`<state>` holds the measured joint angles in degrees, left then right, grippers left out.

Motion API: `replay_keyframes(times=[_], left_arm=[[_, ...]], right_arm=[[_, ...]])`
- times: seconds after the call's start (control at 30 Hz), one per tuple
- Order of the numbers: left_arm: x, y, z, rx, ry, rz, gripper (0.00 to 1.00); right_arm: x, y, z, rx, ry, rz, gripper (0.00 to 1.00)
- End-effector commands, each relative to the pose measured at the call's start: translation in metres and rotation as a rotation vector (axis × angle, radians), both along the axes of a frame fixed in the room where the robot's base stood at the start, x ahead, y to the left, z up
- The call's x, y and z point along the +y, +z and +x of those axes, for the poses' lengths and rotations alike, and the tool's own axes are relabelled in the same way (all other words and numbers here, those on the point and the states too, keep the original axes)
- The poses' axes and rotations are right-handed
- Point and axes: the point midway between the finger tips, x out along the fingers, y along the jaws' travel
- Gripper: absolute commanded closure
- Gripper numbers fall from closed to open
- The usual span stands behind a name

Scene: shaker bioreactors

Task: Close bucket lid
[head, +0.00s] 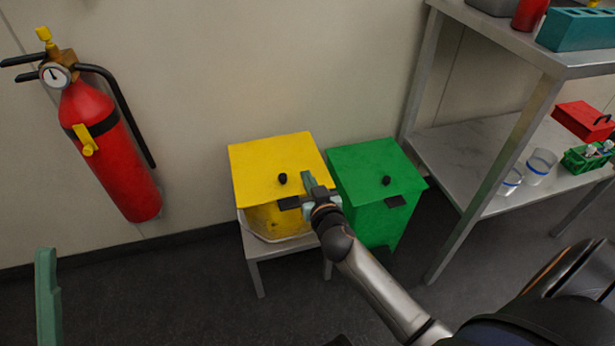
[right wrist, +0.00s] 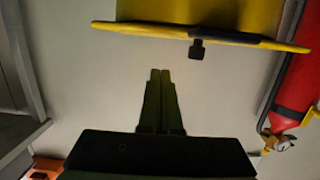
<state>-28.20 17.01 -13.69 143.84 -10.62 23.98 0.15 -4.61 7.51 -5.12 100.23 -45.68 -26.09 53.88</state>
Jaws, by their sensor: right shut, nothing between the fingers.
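The yellow bucket (head: 275,220) stands on a small grey stand (head: 259,248). Its yellow lid (head: 262,158), with a black knob (head: 283,179) and a dark front tab (head: 289,203), lies over the top. I cannot tell if it sits fully flush. My right gripper (head: 307,181) is at the lid's front right side, beside the knob in the picture; contact is unclear. In the right wrist view its fingers (right wrist: 159,72) are together and empty, with the lid edge (right wrist: 170,31) and knob (right wrist: 197,50) beyond them.
A green bucket (head: 372,222) with its green lid (head: 372,163) down stands close right of the yellow one. A red fire extinguisher (head: 103,150) hangs on the wall at left. A metal shelf (head: 450,150) with beakers (head: 540,165) stands at right.

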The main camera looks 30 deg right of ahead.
Motion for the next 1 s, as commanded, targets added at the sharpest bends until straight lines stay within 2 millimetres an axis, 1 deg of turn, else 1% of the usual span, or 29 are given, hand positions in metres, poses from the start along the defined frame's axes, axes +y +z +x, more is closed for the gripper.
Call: replay_keyframes(times=[0.03, 0.1, 0.33, 0.83, 0.93, 1.0], left_arm=[[-0.001, -0.007, 0.000, 0.004, -0.004, -0.002, 0.50], [-0.001, -0.011, 0.001, 0.010, -0.010, -0.005, 0.50], [-0.002, -0.018, 0.001, 0.019, -0.021, -0.002, 0.50], [-0.003, -0.018, 0.001, 0.018, -0.024, -0.001, 0.50], [-0.003, -0.016, 0.001, 0.017, -0.023, -0.001, 0.50], [-0.003, -0.014, 0.001, 0.016, -0.022, -0.002, 0.50]], right_arm=[[0.000, -0.007, -0.001, 0.001, 0.000, 0.001, 1.00], [0.000, -0.011, -0.002, 0.001, -0.001, 0.001, 1.00], [0.001, -0.019, -0.003, 0.000, 0.000, 0.000, 1.00], [0.001, -0.019, -0.004, 0.000, 0.000, 0.000, 1.00], [0.003, -0.018, -0.009, 0.003, 0.000, 0.002, 1.00], [0.005, -0.016, -0.016, 0.002, -0.001, 0.004, 1.00]])
